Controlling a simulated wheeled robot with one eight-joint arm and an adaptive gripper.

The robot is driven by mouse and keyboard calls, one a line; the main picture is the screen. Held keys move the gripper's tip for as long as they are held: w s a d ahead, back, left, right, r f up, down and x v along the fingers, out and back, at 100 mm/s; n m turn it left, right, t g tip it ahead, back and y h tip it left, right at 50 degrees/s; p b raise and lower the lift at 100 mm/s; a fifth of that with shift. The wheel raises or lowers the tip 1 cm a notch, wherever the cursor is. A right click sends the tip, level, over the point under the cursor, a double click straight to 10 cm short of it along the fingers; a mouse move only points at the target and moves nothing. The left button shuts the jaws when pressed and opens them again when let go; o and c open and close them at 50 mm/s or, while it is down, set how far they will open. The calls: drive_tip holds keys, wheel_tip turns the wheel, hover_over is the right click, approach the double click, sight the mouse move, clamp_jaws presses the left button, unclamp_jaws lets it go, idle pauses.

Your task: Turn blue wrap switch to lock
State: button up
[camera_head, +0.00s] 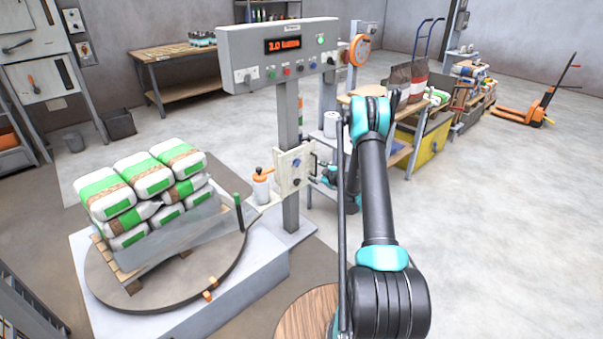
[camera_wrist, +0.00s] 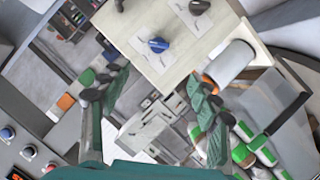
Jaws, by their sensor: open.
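The blue switch (camera_wrist: 158,45) is a round knob on a white plate of the pale control panel (camera_wrist: 135,25). In the head view this panel (camera_head: 285,178) is fixed to the grey post, and its knobs are too small to read. A black knob (camera_wrist: 198,6) sits beside the blue one in the wrist view. I cannot tell the blue switch's exact setting or read its labels. My gripper (camera_wrist: 155,95) is open and empty, its two teal fingers spread apart. The blue switch lies beyond the fingertips, apart from them. In the head view my gripper (camera_head: 326,172) is right of the panel.
A turntable (camera_head: 115,290) carries a pallet of white and green bags (camera_head: 130,180). A grey control box (camera_head: 245,45) tops the post (camera_head: 288,115). A wooden workbench (camera_head: 160,55) stands behind.

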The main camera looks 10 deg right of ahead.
sight(299, 164)
drive_tip(key=x, duration=1.7)
drive_tip(key=shift+w, duration=0.1)
drive_tip(key=shift+c, duration=0.2)
drive_tip(key=c, duration=1.1)
drive_tip(key=shift+d+m+g, duration=0.1)
drive_tip(key=shift+m+g, duration=0.2)
drive_tip(key=shift+m, duration=0.1)
drive_tip(key=o, duration=1.1)
drive_tip(key=shift+o, duration=0.2)
